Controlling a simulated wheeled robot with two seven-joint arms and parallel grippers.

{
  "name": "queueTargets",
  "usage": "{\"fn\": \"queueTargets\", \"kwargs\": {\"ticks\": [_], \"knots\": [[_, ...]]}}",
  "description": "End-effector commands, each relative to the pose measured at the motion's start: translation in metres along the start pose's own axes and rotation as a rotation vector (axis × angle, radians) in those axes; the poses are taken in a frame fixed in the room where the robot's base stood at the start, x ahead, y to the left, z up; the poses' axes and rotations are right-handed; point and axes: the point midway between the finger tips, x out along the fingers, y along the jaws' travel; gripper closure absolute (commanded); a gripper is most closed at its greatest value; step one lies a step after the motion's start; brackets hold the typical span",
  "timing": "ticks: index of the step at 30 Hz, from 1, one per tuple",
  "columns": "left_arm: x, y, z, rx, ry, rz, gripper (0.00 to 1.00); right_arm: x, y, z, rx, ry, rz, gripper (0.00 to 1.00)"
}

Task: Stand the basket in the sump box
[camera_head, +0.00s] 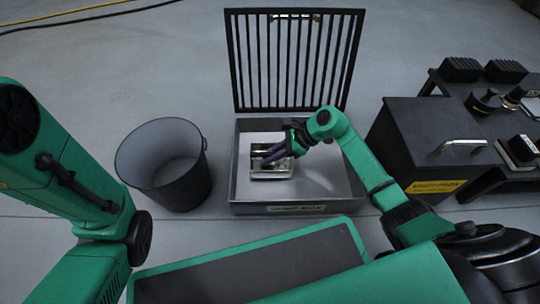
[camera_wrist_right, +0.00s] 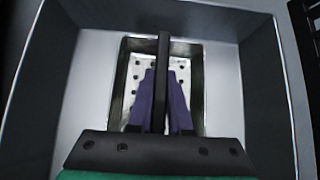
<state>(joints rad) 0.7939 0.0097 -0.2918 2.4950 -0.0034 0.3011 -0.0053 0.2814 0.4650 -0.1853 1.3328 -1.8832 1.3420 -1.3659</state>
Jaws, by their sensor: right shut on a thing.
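The sump box (camera_head: 238,182) is an open grey box on the floor, with a label on its front and a barred black grate (camera_head: 236,60) upright at its back edge. The basket (camera_head: 284,174) is a small shiny metal tray with a perforated bottom, within the box walls, left of the middle. My right gripper (camera_head: 274,155) reaches in from the right. Its purple fingers (camera_wrist_right: 162,100) are shut on the basket's dark handle bar (camera_wrist_right: 162,55). The basket (camera_wrist_right: 195,85) looks level; whether it touches the box floor I cannot tell. My left gripper is out of view.
A dark round bin (camera_head: 180,190) stands close left of the box. A black cabinet (camera_head: 425,135) with a metal handle and a black bench (camera_head: 450,85) with dark parts are at the right. Open floor lies behind the bin.

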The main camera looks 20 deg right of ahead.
Motion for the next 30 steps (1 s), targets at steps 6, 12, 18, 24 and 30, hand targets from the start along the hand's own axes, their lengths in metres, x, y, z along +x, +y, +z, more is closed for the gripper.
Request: {"fn": "queueTargets", "kwargs": {"ticks": [6,12,18,24,30], "knots": [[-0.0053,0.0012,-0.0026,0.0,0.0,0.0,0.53,0.0032,0.0002,-0.0032,-0.001,0.0,0.0,1.0],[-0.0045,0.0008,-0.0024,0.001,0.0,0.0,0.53,0.0025,0.0001,-0.0024,0.0,-0.001,0.0,1.0],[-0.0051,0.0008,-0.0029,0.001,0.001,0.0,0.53,0.0036,0.0,-0.0037,0.0,0.0,0.0,1.0],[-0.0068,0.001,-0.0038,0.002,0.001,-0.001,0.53,0.0079,0.0,-0.0085,0.0,0.0,0.0,1.0],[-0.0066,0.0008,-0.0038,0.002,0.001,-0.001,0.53,0.008,-0.0001,-0.0083,0.0,0.0,0.0,1.0]]}}
